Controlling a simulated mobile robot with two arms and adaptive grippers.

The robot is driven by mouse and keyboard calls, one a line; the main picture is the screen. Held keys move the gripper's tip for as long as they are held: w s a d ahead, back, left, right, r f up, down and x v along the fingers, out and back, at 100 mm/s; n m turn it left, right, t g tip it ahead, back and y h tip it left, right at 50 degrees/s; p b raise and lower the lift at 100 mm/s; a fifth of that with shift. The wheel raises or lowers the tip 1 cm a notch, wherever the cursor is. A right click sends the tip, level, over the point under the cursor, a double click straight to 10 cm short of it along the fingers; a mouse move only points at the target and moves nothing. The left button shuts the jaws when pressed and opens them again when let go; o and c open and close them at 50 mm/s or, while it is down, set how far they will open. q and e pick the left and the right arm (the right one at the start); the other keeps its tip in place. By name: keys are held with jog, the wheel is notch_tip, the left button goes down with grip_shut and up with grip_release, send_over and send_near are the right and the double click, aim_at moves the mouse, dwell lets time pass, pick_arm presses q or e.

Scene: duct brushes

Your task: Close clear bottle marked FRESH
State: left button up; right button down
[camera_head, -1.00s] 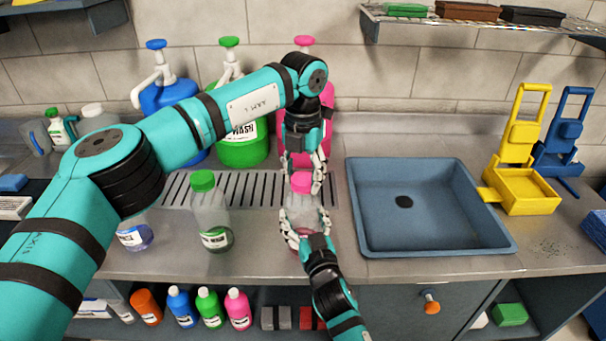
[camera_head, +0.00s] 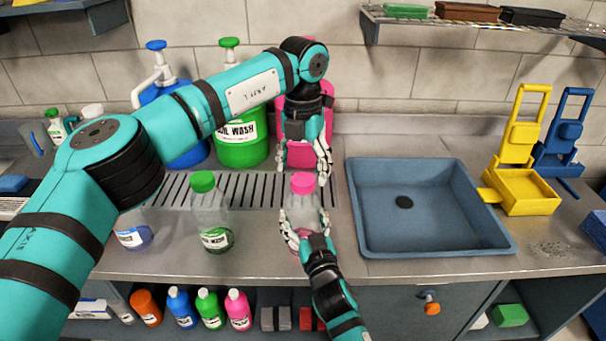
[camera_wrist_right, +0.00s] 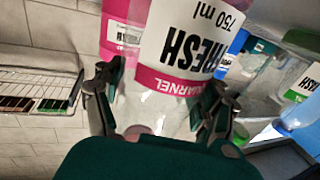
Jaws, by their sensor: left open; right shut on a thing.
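The clear bottle (camera_head: 304,201) with a pink cap (camera_head: 303,183) stands upright left of the sink. Its FRESH label (camera_wrist_right: 188,40) shows in the right wrist view. My right gripper (camera_head: 304,222) is shut on the bottle's body from the front; in the right wrist view its fingers (camera_wrist_right: 162,98) lie on both sides of the bottle. The cap sits on the bottle's top; I cannot tell how tight it is. My left gripper (camera_head: 303,167) is open just above and behind the cap, fingers pointing down and spread wider than the cap.
A green-capped bottle (camera_head: 212,215) and a blue-liquid bottle (camera_head: 134,230) stand to the left. Blue, green (camera_head: 242,138) and pink pump jugs stand behind. The blue sink (camera_head: 430,215) is at right, with a yellow holder (camera_head: 522,185) beyond it.

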pick_arm(q)
notch_tip(320, 180, up, 10)
jog(key=shift+f, duration=0.25)
pick_arm(e)
grip_release()
jog(key=v, duration=1.2)
pick_arm(q)
jog(key=shift+f, duration=0.1)
pick_arm(e)
jog(key=shift+s, duration=0.1)
